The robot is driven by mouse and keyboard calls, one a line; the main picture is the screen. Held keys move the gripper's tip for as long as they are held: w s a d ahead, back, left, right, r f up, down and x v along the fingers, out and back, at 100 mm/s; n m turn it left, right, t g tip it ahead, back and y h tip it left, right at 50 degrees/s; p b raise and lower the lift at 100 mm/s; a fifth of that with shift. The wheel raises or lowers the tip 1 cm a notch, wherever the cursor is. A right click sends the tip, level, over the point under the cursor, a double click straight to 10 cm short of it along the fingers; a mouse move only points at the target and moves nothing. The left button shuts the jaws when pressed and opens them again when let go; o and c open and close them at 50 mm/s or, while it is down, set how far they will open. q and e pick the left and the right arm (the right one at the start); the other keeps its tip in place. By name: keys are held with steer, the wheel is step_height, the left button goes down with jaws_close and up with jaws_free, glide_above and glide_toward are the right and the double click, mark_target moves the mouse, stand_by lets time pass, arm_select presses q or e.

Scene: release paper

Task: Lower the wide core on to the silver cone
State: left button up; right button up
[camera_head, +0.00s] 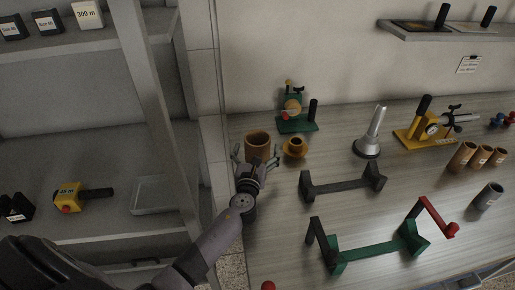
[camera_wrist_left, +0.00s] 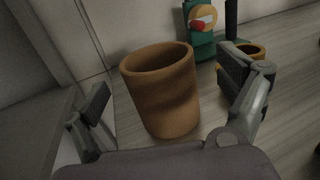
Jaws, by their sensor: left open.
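The wide core (camera_head: 258,142), a brown open-topped tube, stands at the left end of the table. It also fills the middle of the left wrist view (camera_wrist_left: 165,95). My left gripper (camera_head: 256,156) is open, with one finger on each side of the core; gaps show between fingers and core in the left wrist view (camera_wrist_left: 168,78). The silver cone (camera_head: 373,130) stands on a round base further right on the table, its tip up and bare. My right gripper is not in view.
A yellow flanged cup (camera_head: 295,148) stands close to the right of the core. A green device (camera_head: 296,122) is behind it. A dark cradle (camera_head: 343,186) and a green crank stand (camera_head: 375,250) lie in front. Brown tubes (camera_head: 463,156) stand far right.

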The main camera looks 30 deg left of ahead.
mark_target(259, 132)
arm_select(q)
steer(key=x, duration=0.3)
steer(key=shift+w+a, duration=0.3)
steer(key=shift+w, duration=0.05)
steer(key=shift+w+a, duration=0.15)
steer(key=shift+w, duration=0.35)
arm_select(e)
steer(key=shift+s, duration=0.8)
arm_select(q)
steer(key=shift+c, duration=0.4)
steer(key=c, duration=1.2)
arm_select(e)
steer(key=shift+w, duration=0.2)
